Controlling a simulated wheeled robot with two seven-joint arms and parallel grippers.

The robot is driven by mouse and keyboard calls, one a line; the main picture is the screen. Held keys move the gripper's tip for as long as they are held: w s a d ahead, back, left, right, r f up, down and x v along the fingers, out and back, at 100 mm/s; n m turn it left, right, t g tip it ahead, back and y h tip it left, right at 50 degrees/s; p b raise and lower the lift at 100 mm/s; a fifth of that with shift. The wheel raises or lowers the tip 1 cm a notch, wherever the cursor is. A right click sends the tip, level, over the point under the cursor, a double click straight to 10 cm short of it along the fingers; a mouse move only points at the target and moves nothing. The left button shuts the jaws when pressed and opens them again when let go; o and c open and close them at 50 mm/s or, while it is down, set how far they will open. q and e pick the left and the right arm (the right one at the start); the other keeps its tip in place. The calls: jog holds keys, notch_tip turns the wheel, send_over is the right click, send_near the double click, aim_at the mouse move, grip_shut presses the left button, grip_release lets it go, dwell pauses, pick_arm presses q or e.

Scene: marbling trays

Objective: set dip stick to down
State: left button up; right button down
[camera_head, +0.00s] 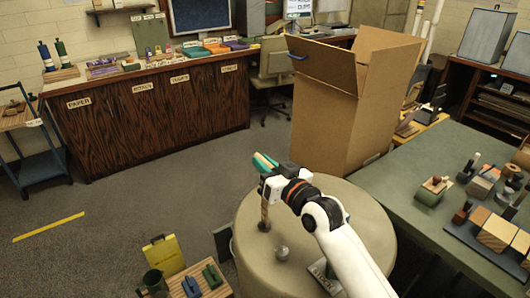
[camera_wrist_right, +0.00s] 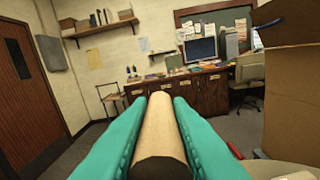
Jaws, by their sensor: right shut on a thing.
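My right gripper (camera_head: 265,161) reaches in from the lower right, above a round beige drum-like stand (camera_head: 370,215). Its teal fingers are shut on a tan wooden rod, likely the dip stick (camera_wrist_right: 160,125), which lies lengthwise between them. In the right wrist view the rod's near end is dark brown and its far end points away from the camera. In the head view only a thin tan strip of it shows between the fingers. A short brown upright piece (camera_head: 264,213) shows below the gripper; I cannot tell whether it joins the rod. My left gripper is out of view.
A small grey knob (camera_head: 282,252) sits on the stand. A tall open cardboard box (camera_head: 330,115) stands behind it. A green table (camera_head: 400,175) with stamps and blocks is at right. A low wooden table (camera_head: 215,270) is at lower left. Floor at left is mostly clear.

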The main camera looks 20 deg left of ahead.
notch_tip(320, 180, down, 9)
jog(key=b, duration=0.4)
jog(key=shift+f+b, duration=0.15)
jog(key=shift+b, duration=0.25)
jog(key=c, duration=1.3)
grip_release()
jog(key=v, duration=1.2)
